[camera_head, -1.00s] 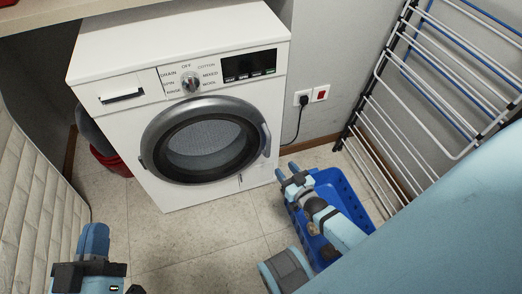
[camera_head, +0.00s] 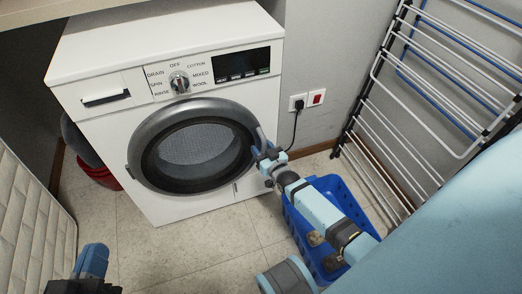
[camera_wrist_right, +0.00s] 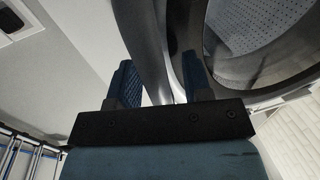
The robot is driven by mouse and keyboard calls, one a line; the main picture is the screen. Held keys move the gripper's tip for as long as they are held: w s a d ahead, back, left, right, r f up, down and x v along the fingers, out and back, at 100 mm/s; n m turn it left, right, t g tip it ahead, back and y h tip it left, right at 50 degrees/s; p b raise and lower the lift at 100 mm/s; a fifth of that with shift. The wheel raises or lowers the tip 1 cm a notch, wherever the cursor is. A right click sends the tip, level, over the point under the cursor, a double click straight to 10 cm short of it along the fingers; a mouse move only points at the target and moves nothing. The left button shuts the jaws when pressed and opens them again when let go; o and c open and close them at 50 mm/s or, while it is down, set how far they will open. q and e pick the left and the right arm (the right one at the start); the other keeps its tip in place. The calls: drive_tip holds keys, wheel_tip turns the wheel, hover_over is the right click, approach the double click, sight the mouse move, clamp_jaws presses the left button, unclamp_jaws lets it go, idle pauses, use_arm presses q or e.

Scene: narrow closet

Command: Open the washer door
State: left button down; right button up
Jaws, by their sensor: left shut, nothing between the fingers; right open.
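The white washer (camera_head: 165,208) stands against the back wall. Its round door (camera_head: 195,143), with a grey rim and dark glass, is shut. The curved grey door handle (camera_head: 261,138) is on the door's right side. My right gripper (camera_head: 265,154) is at the handle, its fingers partly hidden by its own body. In the right wrist view my right gripper (camera_wrist_right: 160,82) is open, with the grey handle (camera_wrist_right: 147,45) passing between its two dark blue fingers; whether they touch it is unclear. My left gripper (camera_head: 92,262) is shut and empty at the lower left, away from the washer.
A blue basket (camera_head: 330,190) sits on the floor below my right arm. A drying rack (camera_head: 400,120) leans at the right. A red bucket (camera_head: 103,178) is left of the washer, near a quilted pale panel (camera_head: 30,220). Floor before the washer is clear.

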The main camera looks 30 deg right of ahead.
drive_tip(key=shift+w, duration=0.3)
clamp_jaws()
drive_tip(key=shift+s+a, duration=0.1)
